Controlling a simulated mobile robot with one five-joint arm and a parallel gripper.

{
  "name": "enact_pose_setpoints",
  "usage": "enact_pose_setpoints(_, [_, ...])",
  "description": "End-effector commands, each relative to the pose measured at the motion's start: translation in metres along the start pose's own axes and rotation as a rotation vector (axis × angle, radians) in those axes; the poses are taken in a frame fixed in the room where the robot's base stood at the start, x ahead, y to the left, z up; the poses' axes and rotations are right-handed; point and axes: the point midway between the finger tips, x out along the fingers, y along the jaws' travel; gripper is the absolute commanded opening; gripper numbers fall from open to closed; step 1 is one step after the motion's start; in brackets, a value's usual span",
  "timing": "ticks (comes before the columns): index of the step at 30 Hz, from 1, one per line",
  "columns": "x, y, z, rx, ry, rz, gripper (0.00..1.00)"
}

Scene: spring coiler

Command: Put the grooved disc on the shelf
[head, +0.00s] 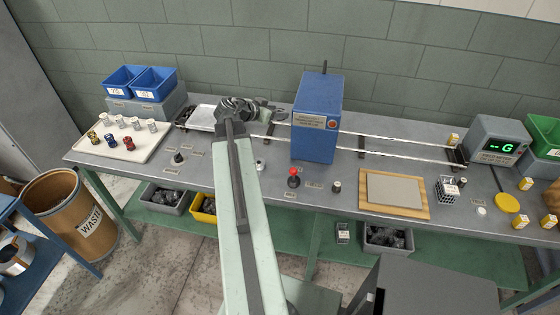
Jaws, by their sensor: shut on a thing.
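My gripper (266,112) is at the far end of my arm, above the back of the bench, left of the blue machine. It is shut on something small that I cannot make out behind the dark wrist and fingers. I cannot pick out a grooved disc for certain. A flat yellow disc (507,202) lies at the right end of the bench, far from my gripper; no groove shows on it. A green lower shelf (290,226) runs under the bench, partly hidden by my arm.
The blue machine (316,118) stands mid-bench, with pale rails (400,149) to its right. A white tray of spools (125,138) and blue bins (153,84) are at left. A wooden-edged board (394,192) lies at front right. Grey and yellow bins (203,205) occupy part of the lower shelf.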

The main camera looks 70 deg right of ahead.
Motion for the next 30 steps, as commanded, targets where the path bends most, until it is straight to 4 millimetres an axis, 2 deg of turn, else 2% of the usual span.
enact_pose_setpoints(1, [0.008,0.000,0.014,0.000,0.001,0.000,0.00])
enact_pose_setpoints(30, [0.077,0.002,0.137,0.001,0.001,0.003,0.00])
